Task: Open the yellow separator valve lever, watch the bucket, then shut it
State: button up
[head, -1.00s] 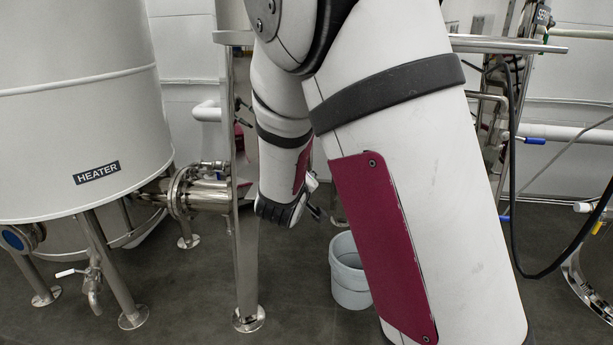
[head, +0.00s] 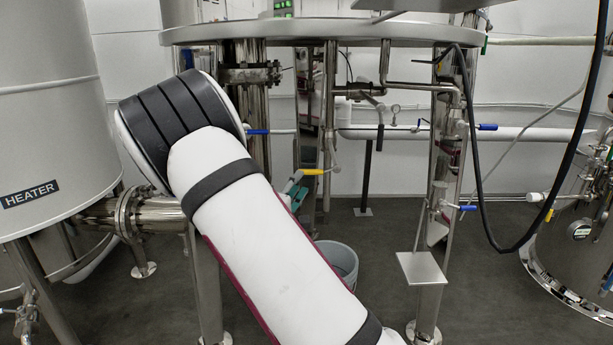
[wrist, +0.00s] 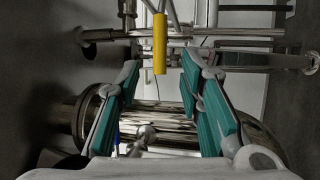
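The yellow valve lever (head: 318,172) lies about level under the round steel platform in the head view, and its yellow grip (wrist: 160,43) hangs upper middle in the wrist view. My gripper (wrist: 159,70) is open and empty, with its teal fingers wide apart. The yellow grip shows between and beyond the fingertips, with no contact visible. In the head view my forearm hides most of the gripper; a teal finger (head: 294,188) shows just left of the lever. The grey bucket (head: 343,262) stands on the floor below, partly hidden by my arm.
Steel legs and pipes (head: 437,200) surround the valve. Blue-handled valves (head: 487,127) sit to the right, and a black hose (head: 590,130) hangs there. The heater tank (head: 50,110) is at left. A small square plate (head: 421,268) stands front right.

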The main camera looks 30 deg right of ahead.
aim_at(307, 172)
jog(key=b+x, duration=0.1)
jog(key=x, duration=0.6)
jog(key=shift+c, duration=0.6)
grip_shut()
